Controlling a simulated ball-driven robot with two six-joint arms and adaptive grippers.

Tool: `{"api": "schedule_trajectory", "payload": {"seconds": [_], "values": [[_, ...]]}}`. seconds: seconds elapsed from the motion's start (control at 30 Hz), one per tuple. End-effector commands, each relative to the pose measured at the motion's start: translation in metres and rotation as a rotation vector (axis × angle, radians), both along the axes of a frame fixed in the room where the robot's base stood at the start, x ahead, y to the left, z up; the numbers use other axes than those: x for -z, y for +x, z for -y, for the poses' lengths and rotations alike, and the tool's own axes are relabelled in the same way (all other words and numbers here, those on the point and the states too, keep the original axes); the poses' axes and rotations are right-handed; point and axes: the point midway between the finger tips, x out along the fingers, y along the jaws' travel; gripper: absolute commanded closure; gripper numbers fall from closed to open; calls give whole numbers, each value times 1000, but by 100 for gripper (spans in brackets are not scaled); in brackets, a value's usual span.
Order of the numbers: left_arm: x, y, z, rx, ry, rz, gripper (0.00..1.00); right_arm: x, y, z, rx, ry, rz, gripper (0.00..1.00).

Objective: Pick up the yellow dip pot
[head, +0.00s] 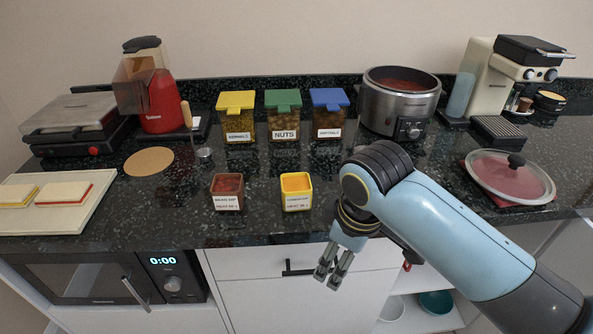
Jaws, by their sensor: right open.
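The yellow dip pot (296,192) is a small square pot with yellow-orange contents and a white label. It stands upright near the front edge of the dark counter. A similar red-brown dip pot (227,192) with red contents stands to its left. My right gripper (333,279) is open and empty, pointing down in front of the counter's edge. It is lower and to the right of the yellow pot, apart from it. My left gripper is not in view.
Jars with yellow (237,116), green (284,115) and blue (329,113) lids stand behind the pots. A steel cooker (401,103) and a glass lid (510,178) are to the right. A round cork mat (149,161) and a cream board (82,219) lie left. The counter around the pots is clear.

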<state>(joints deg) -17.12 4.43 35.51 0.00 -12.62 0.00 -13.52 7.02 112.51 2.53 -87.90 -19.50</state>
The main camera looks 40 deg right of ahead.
Motion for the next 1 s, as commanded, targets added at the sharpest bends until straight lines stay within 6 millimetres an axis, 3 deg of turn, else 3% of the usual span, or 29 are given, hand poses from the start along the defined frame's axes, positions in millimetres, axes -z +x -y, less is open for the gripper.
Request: {"api": "schedule_trajectory", "payload": {"seconds": [0.03,0.1,0.2,0.47,0.7,0.83,1.0], "values": [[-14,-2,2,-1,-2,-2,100,-28,3,-1,-15,-2,5,13],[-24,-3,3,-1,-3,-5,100,-56,8,-2,-45,-8,4,13],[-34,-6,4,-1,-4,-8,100,-84,26,-2,-128,-20,-19,13],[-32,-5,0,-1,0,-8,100,-89,87,4,-353,-29,-107,13],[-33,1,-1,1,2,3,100,-114,144,9,-576,-14,-178,13],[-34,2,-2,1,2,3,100,-124,161,10,-658,-1,-203,13],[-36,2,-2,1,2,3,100,-103,163,11,-682,5,-215,13]]}}
